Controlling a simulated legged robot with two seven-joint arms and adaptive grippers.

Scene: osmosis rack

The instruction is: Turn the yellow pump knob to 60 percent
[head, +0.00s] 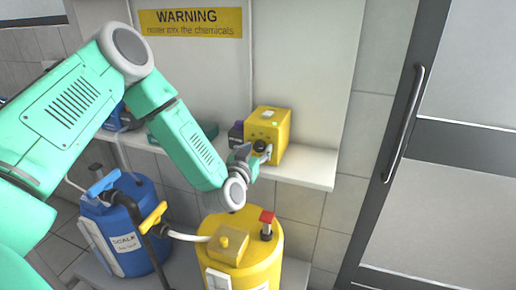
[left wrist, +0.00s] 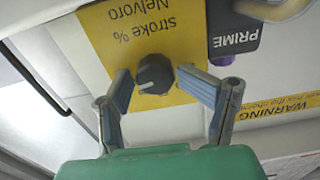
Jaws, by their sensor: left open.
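A pale pointer mark shows on the knob's lower left edge in that view. My left gripper (left wrist: 160,88) is open, with one finger on each side of the knob. In the head view the left gripper (head: 254,153) partly covers the pump's face. My right gripper is not in view.
A dark box marked "PRIME" (left wrist: 233,30) is beside the pump. Below the white shelf (head: 305,172) stand a yellow drum (head: 262,262) with a red-topped fitting and a blue drum (head: 135,220). A door with a long handle (head: 404,125) is at the right.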

